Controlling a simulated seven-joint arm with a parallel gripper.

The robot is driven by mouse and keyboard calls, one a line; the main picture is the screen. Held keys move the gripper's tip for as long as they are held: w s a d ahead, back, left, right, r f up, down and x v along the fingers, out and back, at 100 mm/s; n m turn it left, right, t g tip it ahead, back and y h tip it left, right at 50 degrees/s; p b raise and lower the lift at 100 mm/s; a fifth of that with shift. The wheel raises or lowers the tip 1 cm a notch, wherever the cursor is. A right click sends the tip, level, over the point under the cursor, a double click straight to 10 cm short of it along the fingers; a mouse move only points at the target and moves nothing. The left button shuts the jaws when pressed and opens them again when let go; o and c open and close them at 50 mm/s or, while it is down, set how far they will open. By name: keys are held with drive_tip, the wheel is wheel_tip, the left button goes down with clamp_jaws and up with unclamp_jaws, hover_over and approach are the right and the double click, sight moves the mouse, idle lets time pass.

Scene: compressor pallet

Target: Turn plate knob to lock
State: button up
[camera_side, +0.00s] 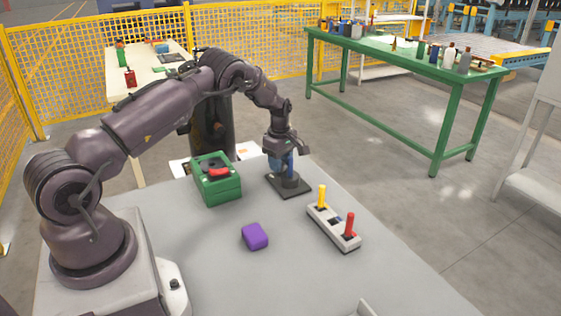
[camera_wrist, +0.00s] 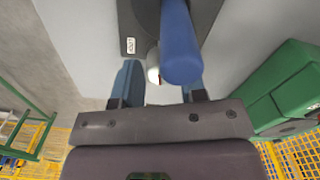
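A dark square plate (camera_side: 288,184) lies near the table's far edge, with a round dark base and an upright blue handle (camera_side: 291,162) on it. In the wrist view the blue handle (camera_wrist: 181,42) rises from the round base on the dark plate (camera_wrist: 131,22). My gripper (camera_side: 280,160) points down over the plate, beside the handle. In the wrist view my gripper (camera_wrist: 160,80) has its two blue fingers apart. The handle overlaps the right finger and partly hides it; I cannot tell whether they touch. A small white rounded part (camera_wrist: 153,66) shows between the fingers.
A green box (camera_side: 218,180) with a red knob stands left of the plate. A grey switch panel (camera_side: 332,228) with yellow and red levers lies to the right. A purple block (camera_side: 254,236) sits in front. The grey table (camera_side: 200,265) is clear near the front.

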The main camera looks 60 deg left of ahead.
drive_tip(key=c, duration=0.5)
drive_tip(key=shift+c, duration=0.2)
drive_tip(key=shift+m, duration=0.3)
drive_tip(key=m, duration=1)
idle(0.3)
drive_tip(key=o, duration=0.9)
drive_tip(key=shift+o, duration=0.2)
drive_tip(key=shift+r, duration=0.1)
